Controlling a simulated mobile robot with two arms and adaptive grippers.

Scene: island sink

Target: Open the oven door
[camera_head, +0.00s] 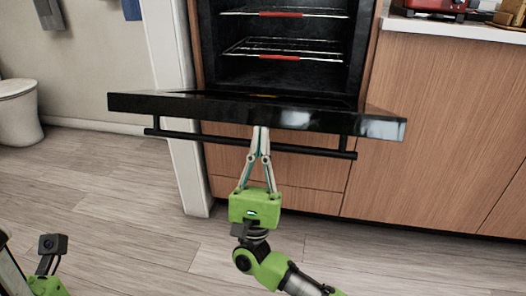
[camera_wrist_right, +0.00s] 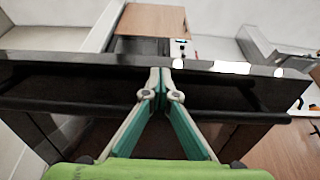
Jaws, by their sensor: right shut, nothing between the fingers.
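The oven door (camera_head: 190,104) is dark and glossy, and it is swung down to nearly level in front of the oven cavity (camera_head: 300,65). Its black bar handle (camera_head: 185,136) runs along the front of the door. My right gripper (camera_head: 261,128) is shut and empty, its fingertips together at the middle of the door's front, overlapping the handle. In the right wrist view the shut fingertips (camera_wrist_right: 160,72) lie across the handle (camera_wrist_right: 245,112) and reach the door's edge (camera_wrist_right: 60,58). Contact is unclear. Part of my left arm shows at lower left; its fingers are not visible.
Two wire racks (camera_head: 290,46) with red front strips sit inside the oven. Wooden cabinets (camera_head: 440,130) stand to the right under a white counter (camera_head: 455,28). A white post (camera_head: 168,80) stands left of the oven. The wooden floor (camera_head: 110,200) in front is clear.

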